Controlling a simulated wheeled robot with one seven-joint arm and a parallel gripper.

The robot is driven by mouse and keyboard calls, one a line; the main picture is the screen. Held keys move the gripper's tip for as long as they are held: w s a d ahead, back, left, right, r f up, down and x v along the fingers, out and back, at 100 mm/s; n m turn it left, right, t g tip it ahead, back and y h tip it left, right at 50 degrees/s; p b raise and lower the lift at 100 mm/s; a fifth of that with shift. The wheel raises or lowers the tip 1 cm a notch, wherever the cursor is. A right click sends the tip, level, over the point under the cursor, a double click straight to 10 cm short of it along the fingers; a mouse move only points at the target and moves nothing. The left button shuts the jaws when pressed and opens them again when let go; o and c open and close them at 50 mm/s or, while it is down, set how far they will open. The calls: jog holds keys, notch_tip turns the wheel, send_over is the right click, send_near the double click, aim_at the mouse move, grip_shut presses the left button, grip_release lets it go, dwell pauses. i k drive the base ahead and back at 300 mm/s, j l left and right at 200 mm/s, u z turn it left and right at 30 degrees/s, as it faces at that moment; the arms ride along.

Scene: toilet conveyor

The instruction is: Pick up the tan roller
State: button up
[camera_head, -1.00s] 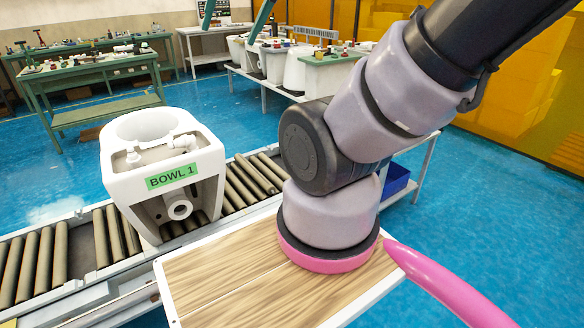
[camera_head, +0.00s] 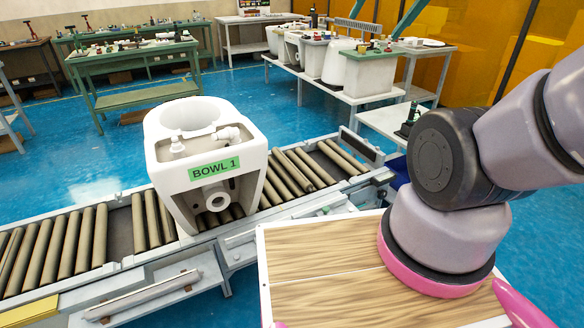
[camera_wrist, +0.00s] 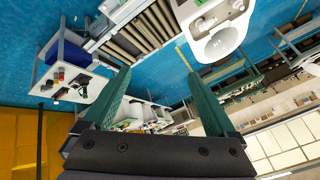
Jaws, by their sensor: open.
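Tan-brown rollers lie side by side along the conveyor (camera_head: 128,262) in the head view. One group (camera_head: 60,242) is left of the white toilet bowl and another (camera_head: 300,170) is right of it. I cannot tell which one is the tan roller the task names. Rollers also show at the top of the wrist view (camera_wrist: 135,32). My gripper (camera_wrist: 160,75) shows in the wrist view with its two green fingers wide apart and nothing between them. It is apart from the rollers. The head view does not show my gripper, only arm links.
A white toilet bowl labelled BOWL 1 (camera_head: 205,150) stands on the conveyor between the roller groups. Green workbenches (camera_head: 130,62) with small items stand behind, and a white table (camera_head: 345,95) holds toilet parts. Blue floor (camera_head: 85,160) lies clear between.

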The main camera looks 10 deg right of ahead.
aim_at(297, 174)
jog(key=i+l+u, duration=0.25)
jog(key=i+l, duration=0.2)
jog(key=l, duration=0.15)
jog(key=i+l+u, duration=0.15)
jog(key=l, duration=0.2)
jog(key=i+l+u, duration=0.1)
jog(key=i+l, duration=0.15)
jog(key=i+l+u, duration=0.15)
jog(key=l, duration=0.3)
